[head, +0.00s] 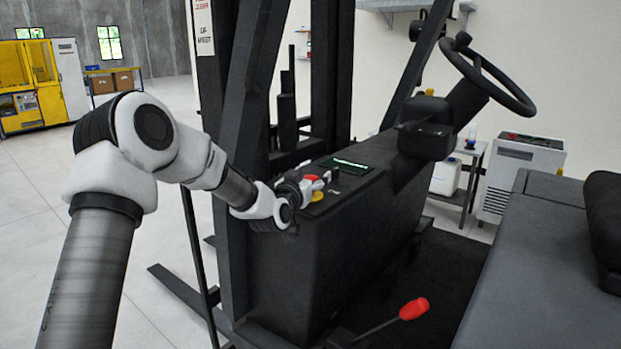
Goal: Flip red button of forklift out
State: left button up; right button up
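The forklift (320,250) stands in front of me, with a dark console below its steering wheel (487,75). A small red button (311,177) shows on top of the console, partly hidden by my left gripper. A yellow disc (317,196) lies just beside it, nearer to me. My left arm comes in from the left, and my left gripper (301,188) is at the console top, right by the red button. Its fingers are small and dark, so I cannot tell whether they touch the button or are open or shut. My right gripper is out of view.
A lever with a red knob (413,309) rises low in front of the console. A dark seat (545,270) fills the lower right. Black mast posts (258,90) stand close beside my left arm. A display (345,164) is set in the console top. Open floor lies at left.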

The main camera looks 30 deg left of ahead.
pick_arm(q)
jog(key=s+d, duration=0.2)
jog(key=s, duration=0.9)
jog(key=shift+s, duration=0.35)
jog(key=shift+d, duration=0.1)
jog(key=shift+f, duration=0.1)
